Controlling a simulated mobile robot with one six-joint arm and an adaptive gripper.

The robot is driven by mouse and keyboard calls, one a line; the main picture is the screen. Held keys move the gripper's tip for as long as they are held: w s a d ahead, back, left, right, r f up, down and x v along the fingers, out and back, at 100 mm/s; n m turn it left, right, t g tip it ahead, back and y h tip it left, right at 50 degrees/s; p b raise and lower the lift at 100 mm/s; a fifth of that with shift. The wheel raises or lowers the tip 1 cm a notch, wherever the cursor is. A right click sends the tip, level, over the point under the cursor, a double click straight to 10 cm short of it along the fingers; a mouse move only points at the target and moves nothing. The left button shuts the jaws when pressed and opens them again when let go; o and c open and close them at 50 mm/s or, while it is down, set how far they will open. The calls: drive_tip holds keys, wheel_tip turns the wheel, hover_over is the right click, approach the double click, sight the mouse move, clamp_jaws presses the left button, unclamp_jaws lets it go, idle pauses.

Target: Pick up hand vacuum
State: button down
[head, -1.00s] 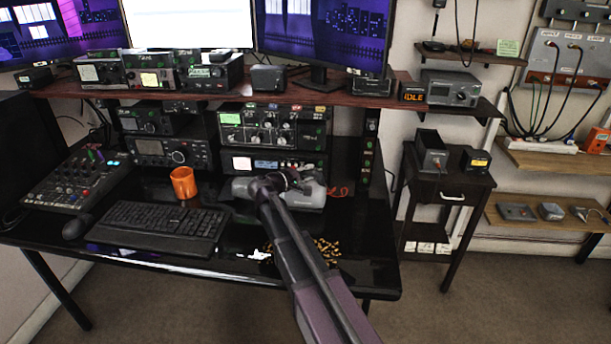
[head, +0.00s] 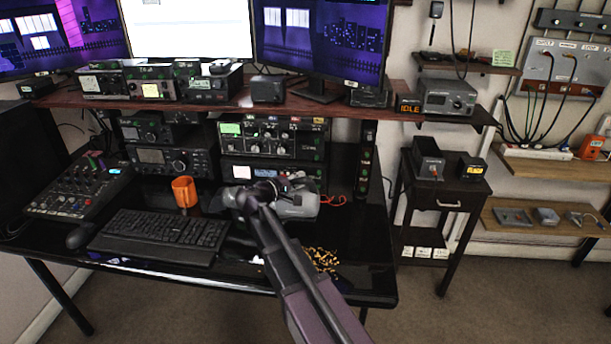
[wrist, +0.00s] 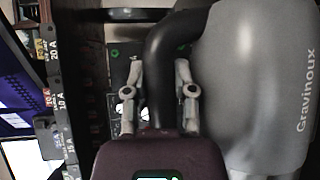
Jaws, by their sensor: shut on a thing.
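The hand vacuum (head: 298,206) has a grey body and sits on the black desk, in front of the stacked radio units. In the wrist view its grey body (wrist: 262,95), marked "Gravinoux", fills the right side, with a black curved handle left of it. My gripper (wrist: 158,78) has its two fingers on either side of this handle and is shut on it. In the head view my gripper (head: 262,192) is at the vacuum, and my arm hides part of it. I cannot tell whether the vacuum is clear of the desk.
An orange mug (head: 185,191) and a black keyboard (head: 158,236) stand left of the vacuum. A small yellow-and-black heap (head: 320,259) lies near the desk's front edge. The wooden shelf (head: 210,102) with radios and monitors is above. A dark side table (head: 447,190) stands right.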

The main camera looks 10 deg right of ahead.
drive_tip(key=s+a+r+p, duration=0.1)
drive_tip(key=s+a, duration=0.6)
drive_tip(key=s, duration=0.1)
drive_tip(key=shift+s, duration=0.35)
drive_tip(key=shift+s, duration=0.15)
idle(0.5)
